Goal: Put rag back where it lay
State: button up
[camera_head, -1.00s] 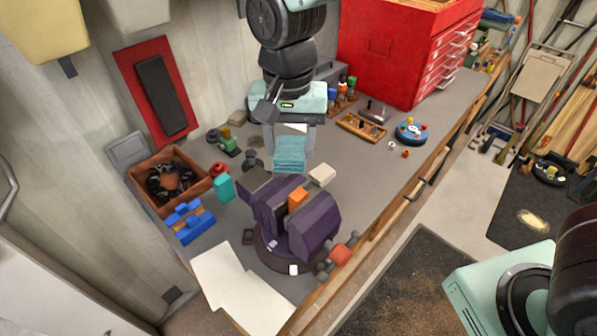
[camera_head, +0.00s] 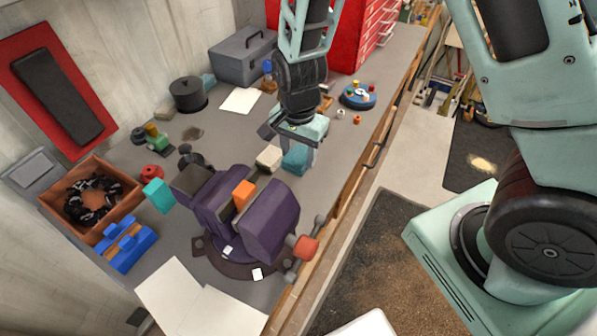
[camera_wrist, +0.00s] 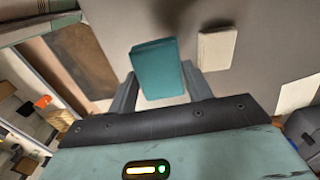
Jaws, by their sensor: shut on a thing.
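The rag is a folded teal cloth (camera_head: 296,158). My gripper (camera_head: 300,150) is shut on it, pointing down over the grey bench, just right of a cream block (camera_head: 268,158). In the wrist view the rag (camera_wrist: 157,68) shows between the two fingers (camera_wrist: 165,88), with the cream block (camera_wrist: 216,48) to its right, apart from it. I cannot tell whether the rag's lower side touches the bench.
A purple vise-like device (camera_head: 240,218) with an orange block stands in front of the gripper. A black cylinder (camera_head: 187,95), a grey toolbox (camera_head: 243,56) and a white sheet (camera_head: 241,100) lie behind, left. A blue round tray (camera_head: 358,97) is right. The wooden bench edge (camera_head: 350,180) is close.

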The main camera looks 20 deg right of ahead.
aim_at(298, 155)
jog(key=shift+f+p, duration=0.8)
jog(key=shift+f, duration=2.65)
jog(key=shift+f, duration=0.15)
jog(key=o, duration=0.9)
jog(key=shift+o, duration=0.2)
notch_tip(298, 155, up, 12)
jog(key=b, duration=0.3)
jog(key=shift+a, duration=0.1)
jog(key=s+a+r+n, duration=0.3)
jog(key=s+r+n, duration=0.2)
jog(key=s+n, duration=0.4)
jog(key=s+a+r+n, duration=0.3)
jog(key=s+r+n, duration=0.2)
jog(key=s+n, duration=0.4)
jog(key=shift+s+a+r+n+y, duration=0.15)
jog(key=shift+s+r+n+y, duration=0.2)
jog(key=shift+s, duration=0.75)
